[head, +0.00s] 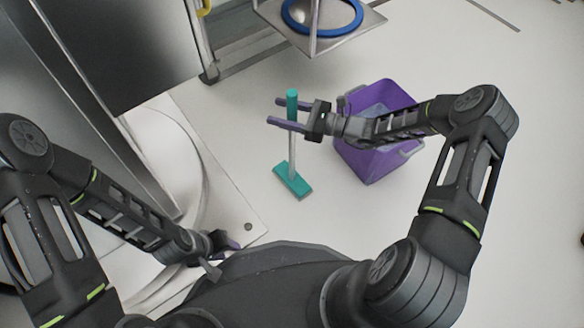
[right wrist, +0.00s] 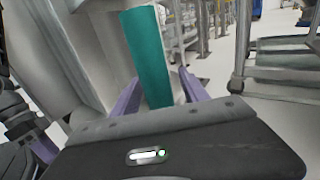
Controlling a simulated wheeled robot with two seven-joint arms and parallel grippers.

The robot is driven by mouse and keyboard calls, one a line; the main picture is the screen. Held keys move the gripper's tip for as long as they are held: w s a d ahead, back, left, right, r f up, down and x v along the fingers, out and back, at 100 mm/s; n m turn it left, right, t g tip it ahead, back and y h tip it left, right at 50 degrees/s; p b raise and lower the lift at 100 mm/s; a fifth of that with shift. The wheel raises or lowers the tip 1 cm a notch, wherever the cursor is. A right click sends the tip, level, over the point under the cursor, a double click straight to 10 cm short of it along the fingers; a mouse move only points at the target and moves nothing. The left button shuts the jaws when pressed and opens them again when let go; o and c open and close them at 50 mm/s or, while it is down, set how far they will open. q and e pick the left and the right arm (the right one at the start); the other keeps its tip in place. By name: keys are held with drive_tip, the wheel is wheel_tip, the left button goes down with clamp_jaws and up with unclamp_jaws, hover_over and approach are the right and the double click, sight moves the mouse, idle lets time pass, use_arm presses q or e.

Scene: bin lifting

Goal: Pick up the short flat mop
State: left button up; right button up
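The short flat mop stands upright on the floor in the head view, with a teal grip (head: 292,100), a thin grey pole and a flat teal base (head: 293,181). My right gripper (head: 273,111) is at the teal grip, its two purple fingers open on either side of it. In the right wrist view the teal grip (right wrist: 147,58) rises between the fingers, with a gap showing at the right finger. My left gripper (head: 225,258) is low at the left, away from the mop; its fingers look apart and empty.
A purple bin (head: 372,165) stands on the floor right of the mop, beneath my right forearm. A metal stand with a blue ring (head: 322,27) is at the back. A large metal cabinet (head: 120,50) and a pale curved base fill the left.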

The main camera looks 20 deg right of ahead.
sight(292, 88)
clamp_jaws()
idle(0.3)
drive_tip(key=shift+r, duration=0.1)
wheel_tip(292, 88, up, 10)
drive_tip(key=p, duration=0.4)
idle(0.8)
